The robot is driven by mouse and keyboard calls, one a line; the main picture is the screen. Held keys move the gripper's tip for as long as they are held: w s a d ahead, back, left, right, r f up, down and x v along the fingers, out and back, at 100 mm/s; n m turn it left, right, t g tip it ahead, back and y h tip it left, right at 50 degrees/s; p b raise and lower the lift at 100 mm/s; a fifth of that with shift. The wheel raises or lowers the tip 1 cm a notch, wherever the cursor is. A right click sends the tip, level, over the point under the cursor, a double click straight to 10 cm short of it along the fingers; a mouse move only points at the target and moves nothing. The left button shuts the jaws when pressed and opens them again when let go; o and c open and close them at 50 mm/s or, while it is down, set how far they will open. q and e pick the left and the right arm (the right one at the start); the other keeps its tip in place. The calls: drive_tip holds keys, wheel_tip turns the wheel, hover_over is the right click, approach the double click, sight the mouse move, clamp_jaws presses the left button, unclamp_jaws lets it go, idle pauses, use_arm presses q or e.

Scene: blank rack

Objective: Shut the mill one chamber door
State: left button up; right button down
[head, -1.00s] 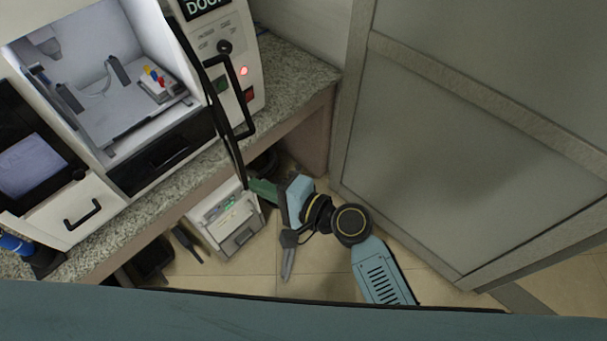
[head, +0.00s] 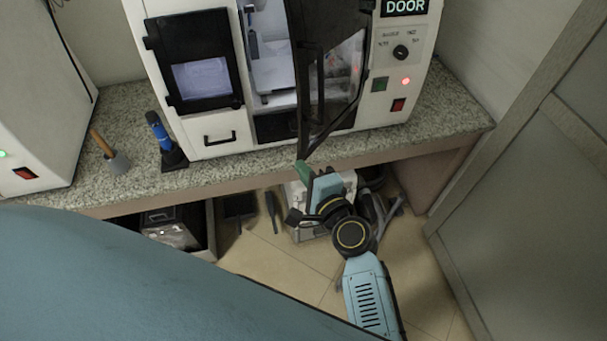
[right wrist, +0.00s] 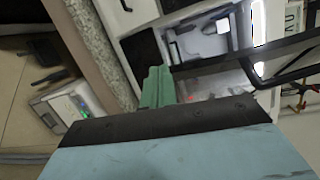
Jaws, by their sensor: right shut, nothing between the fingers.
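The mill's chamber door (head: 340,85), dark glass in a black frame with a bar handle, stands partly open in the head view. It is hinged at the right of the opening, and its free edge juts toward me. Left of it the lit chamber (head: 272,60) is still exposed. My right gripper (head: 303,172), with green fingers, is shut and empty at the door's lower free corner. In the right wrist view the green fingers (right wrist: 157,88) are together beside the door's black frame (right wrist: 225,62); whether they touch it I cannot tell. My left gripper is not in view.
The mill stands on a speckled counter (head: 235,158). Below are a white box (head: 345,185) and a dark bin (head: 180,235). A grey panel wall (head: 535,200) bounds the right.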

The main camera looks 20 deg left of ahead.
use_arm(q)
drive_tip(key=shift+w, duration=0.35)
